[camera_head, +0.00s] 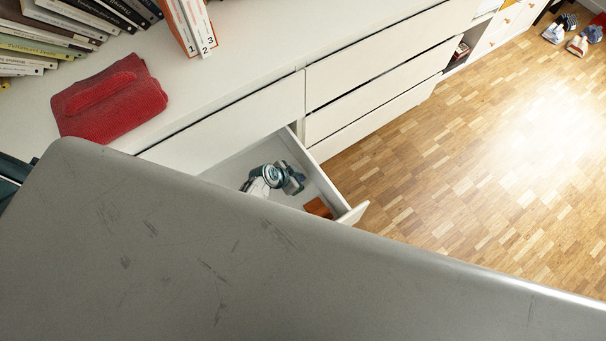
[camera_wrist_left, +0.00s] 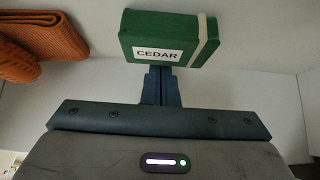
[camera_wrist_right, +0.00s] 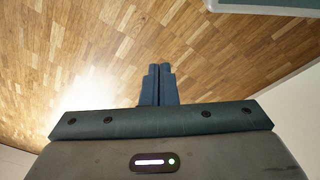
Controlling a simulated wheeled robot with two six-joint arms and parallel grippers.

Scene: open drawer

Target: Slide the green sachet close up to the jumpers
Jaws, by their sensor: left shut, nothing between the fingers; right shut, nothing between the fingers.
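The green sachet (camera_wrist_left: 150,25), a block with a white CEDAR label and a pale band, lies in the open drawer in the left wrist view. The jumpers (camera_wrist_left: 35,45), orange ribbed knit, lie to its left with a gap between; an orange bit (camera_head: 318,207) shows in the head view. My left gripper (camera_wrist_left: 160,72) is shut and empty, its tips at the sachet's labelled side; whether they touch, I cannot tell. It also shows inside the drawer in the head view (camera_head: 288,180), where the sachet is hidden. My right gripper (camera_wrist_right: 159,68) is shut and empty above the floor.
The drawer's walls (camera_head: 310,165) surround my left gripper. A red folded cloth (camera_head: 110,100) and books (camera_head: 45,45) are on the cabinet top. My own grey body part covers the lower head view.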

